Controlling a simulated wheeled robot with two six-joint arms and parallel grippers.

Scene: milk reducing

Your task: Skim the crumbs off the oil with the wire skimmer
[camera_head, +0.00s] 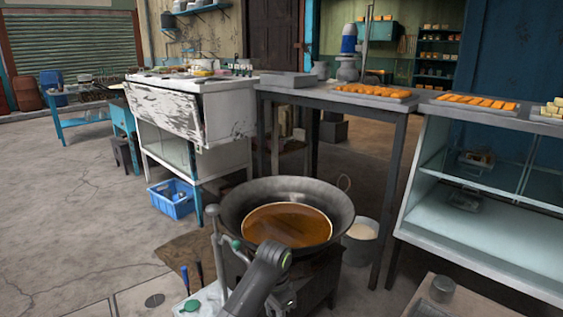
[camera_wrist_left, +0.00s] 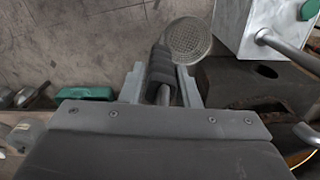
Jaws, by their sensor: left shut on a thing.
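The dark wok (camera_head: 235,207) holds brown-orange oil (camera_head: 287,224) and stands on a dark stove in the middle of the head view. I cannot make out separate crumbs on the oil. In the left wrist view my left gripper (camera_wrist_left: 161,88) is shut on the dark handle of the wire skimmer (camera_wrist_left: 188,40). The skimmer's round mesh lies beyond the fingertips, over the floor and beside a metal box. In the head view my left arm reaches up in front of the wok; the skimmer cannot be made out there. My right gripper is in neither view.
A metal box with a green knob (camera_head: 190,305) and an upright pipe (camera_head: 218,250) stand left of the wok. A pale bucket (camera_head: 360,240) is close on its right. A grey table (camera_head: 300,92) with trays stands behind. A blue crate (camera_head: 172,199) sits on the floor.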

